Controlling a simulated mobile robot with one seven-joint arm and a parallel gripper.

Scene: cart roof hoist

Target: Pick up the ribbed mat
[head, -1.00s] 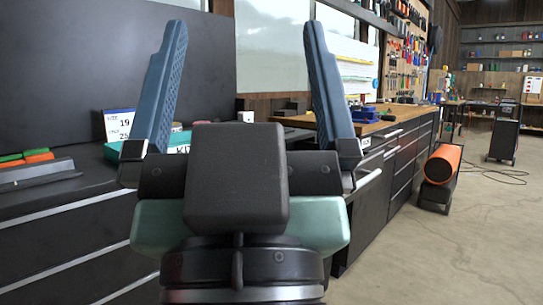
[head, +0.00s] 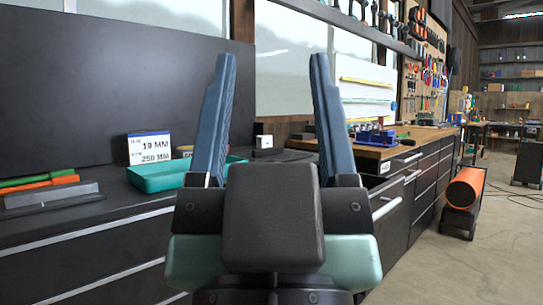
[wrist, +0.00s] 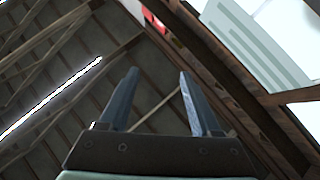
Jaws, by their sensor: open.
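I cannot make out a ribbed mat for certain in either view. My gripper (head: 272,60) points upward in the middle of the head view, with its two blue fingers apart and nothing between them. In the wrist view my gripper (wrist: 158,73) is also open and empty, facing the roof beams. Behind it in the head view is a dark workbench (head: 95,225).
A teal tray (head: 165,181), a white label card (head: 149,147) and a grey block (head: 52,195) beside green and orange bars stand on the dark bench. A wooden-topped bench (head: 385,150) is to the right.

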